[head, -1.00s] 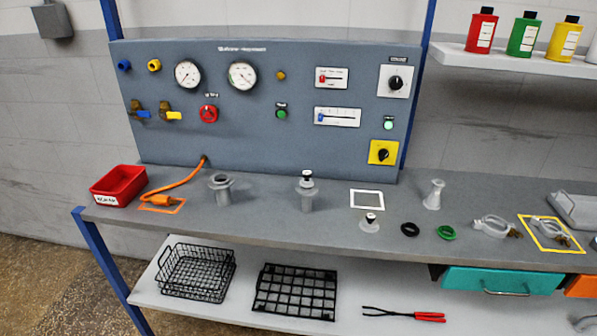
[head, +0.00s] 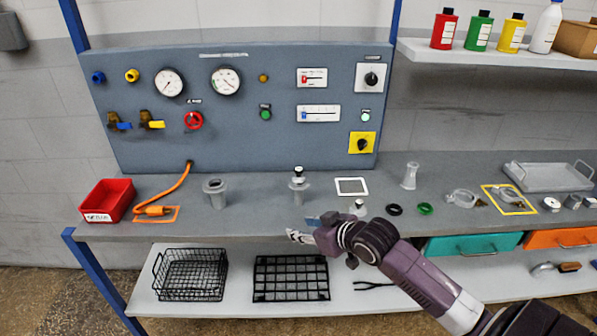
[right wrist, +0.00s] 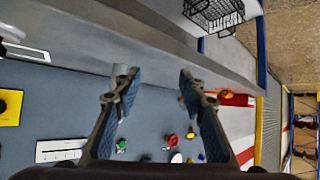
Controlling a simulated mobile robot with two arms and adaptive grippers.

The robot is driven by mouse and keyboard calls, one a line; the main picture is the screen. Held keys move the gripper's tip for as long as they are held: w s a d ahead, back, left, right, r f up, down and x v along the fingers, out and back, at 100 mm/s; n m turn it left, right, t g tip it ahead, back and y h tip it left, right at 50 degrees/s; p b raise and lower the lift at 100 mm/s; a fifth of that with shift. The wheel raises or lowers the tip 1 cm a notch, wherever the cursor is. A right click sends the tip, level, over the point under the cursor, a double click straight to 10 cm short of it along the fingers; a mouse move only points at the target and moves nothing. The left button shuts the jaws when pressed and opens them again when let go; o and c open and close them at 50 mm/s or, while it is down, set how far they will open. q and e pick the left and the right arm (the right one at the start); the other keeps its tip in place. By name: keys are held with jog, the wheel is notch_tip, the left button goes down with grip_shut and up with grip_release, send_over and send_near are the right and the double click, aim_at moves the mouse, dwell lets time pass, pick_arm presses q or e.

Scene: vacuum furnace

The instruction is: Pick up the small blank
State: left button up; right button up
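I cannot tell for certain which thing is the small blank. Small round metal pieces stand at the bench's right end, one of them a pale short cylinder (head: 551,204). A small flanged metal piece with a dark top (head: 358,208) stands near the bench's front edge, close to my right arm. My right gripper (head: 293,236) is in front of the bench edge, pointing left, apart from these pieces. In the right wrist view, my right gripper (right wrist: 157,80) is open, with nothing between its blue-padded fingers. My left gripper is not in view.
A red bin (head: 107,201), a grey flanged port (head: 215,192) and a plugged port (head: 299,187) are on the bench. A black ring (head: 395,210), a green ring (head: 425,209) and a metal tray (head: 548,177) are further right. A wire basket (head: 190,275) is below.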

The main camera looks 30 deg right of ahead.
aim_at(299, 169)
jog(key=w+d+r+t, duration=0.1)
jog(key=w+d+r, duration=0.1)
jog(key=r, duration=0.1)
jog(key=w+d+r+t, duration=0.1)
jog(key=w+d+r, duration=0.1)
jog(key=w+r, duration=0.1)
jog(key=w+d+r+m, duration=0.1)
jog(key=w+d+r, duration=0.2)
jog(key=shift+w+t+h, duration=0.25)
jog(key=shift+t+h, duration=0.05)
jog(key=shift+t, duration=0.1)
jog(key=x, duration=0.1)
jog(key=p+x, duration=0.1)
jog(key=x, duration=0.2)
jog(key=shift+w+d+r+p, duration=0.1)
jog(key=shift+w+d+p, duration=0.2)
jog(key=shift+d+p, duration=0.05)
jog(key=shift+w+f, duration=0.3)
jog(key=shift+w, duration=0.2)
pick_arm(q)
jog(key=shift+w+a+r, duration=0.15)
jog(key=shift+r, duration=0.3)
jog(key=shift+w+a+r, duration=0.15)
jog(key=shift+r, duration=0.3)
pick_arm(e)
jog(key=shift+c, duration=0.4)
grip_shut()
